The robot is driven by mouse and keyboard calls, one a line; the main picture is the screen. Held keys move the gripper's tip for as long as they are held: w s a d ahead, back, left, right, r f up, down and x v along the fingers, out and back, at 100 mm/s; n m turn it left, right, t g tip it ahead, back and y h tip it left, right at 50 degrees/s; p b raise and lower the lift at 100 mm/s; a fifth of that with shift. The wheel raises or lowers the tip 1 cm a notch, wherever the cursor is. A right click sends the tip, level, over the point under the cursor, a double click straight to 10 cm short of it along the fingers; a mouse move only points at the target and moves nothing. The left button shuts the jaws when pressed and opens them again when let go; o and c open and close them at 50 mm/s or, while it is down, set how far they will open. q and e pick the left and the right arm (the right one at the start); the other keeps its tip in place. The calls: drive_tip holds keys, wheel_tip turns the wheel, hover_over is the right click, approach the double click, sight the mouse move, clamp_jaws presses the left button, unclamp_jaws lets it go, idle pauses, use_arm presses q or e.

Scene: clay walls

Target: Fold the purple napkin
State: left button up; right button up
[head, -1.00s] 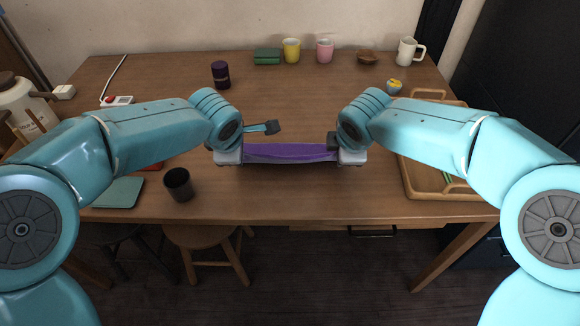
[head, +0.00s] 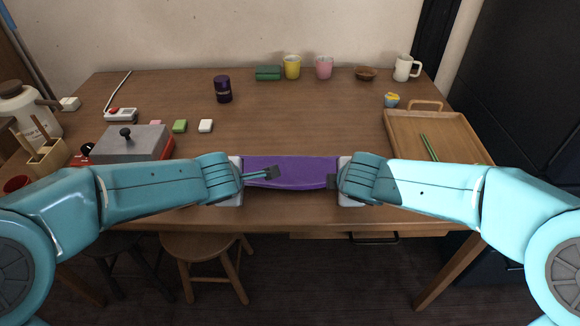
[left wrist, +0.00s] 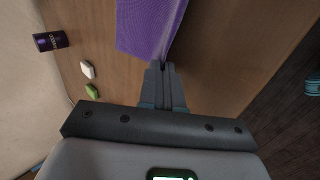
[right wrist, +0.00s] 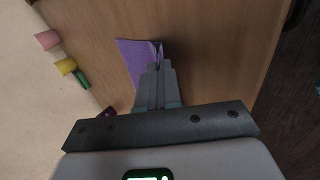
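The purple napkin (head: 290,172) is stretched between my two grippers near the table's front edge in the head view. My left gripper (left wrist: 160,68) is shut on one end of the napkin (left wrist: 145,25). My right gripper (right wrist: 158,64) is shut on the other end of the napkin (right wrist: 135,60).
A wooden tray (head: 398,125) with green chopsticks lies at the right. A grey-lidded pot (head: 130,143) and small blocks stand at the left. A dark purple canister (head: 222,90) stands behind, and mugs line the back edge. The table's middle (head: 300,115) is clear.

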use_arm(q)
drive_tip(key=o, duration=0.7)
use_arm(e)
drive_tip(key=o, duration=0.7)
use_arm(q)
drive_tip(key=shift+s+r, duration=0.1)
drive_tip(key=shift+r, duration=0.3)
use_arm(e)
drive_tip(key=shift+s+r, duration=0.1)
drive_tip(key=shift+r, duration=0.3)
use_arm(q)
drive_tip(key=v, duration=1)
drive_tip(key=shift+w+r, duration=0.2)
drive_tip(key=shift+w, duration=0.1)
use_arm(e)
drive_tip(key=v, duration=1)
drive_tip(key=shift+w+r, duration=0.2)
drive_tip(key=shift+w, duration=0.1)
use_arm(q)
drive_tip(key=shift+s, duration=0.1)
use_arm(e)
drive_tip(key=shift+s, duration=0.1)
